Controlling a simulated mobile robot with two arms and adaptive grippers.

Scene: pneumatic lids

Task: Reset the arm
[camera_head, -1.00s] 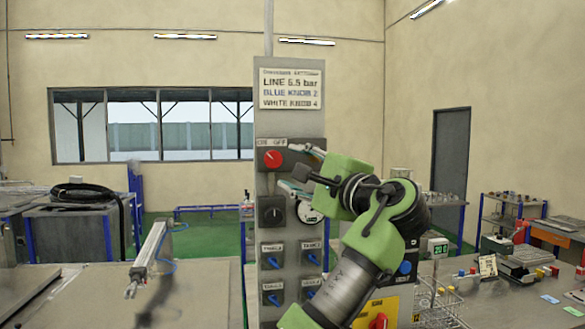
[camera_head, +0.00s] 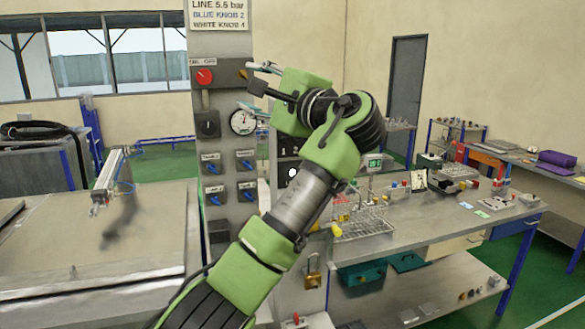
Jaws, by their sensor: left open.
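My left arm, green and grey, rises from the bottom of the head view and bends at a black joint toward the control panel (camera_head: 222,135). My left gripper (camera_head: 250,88) is at the arm's upper end, pointing left, with its fingers spread apart and nothing between them. My right gripper is not in view.
A metal table (camera_head: 60,245) with a pneumatic cylinder (camera_head: 108,170) stands at the left. A workbench (camera_head: 440,225) at the right holds a wire basket (camera_head: 362,222) and small parts. A padlock (camera_head: 312,272) hangs below the panel. Green floor shows at the far right.

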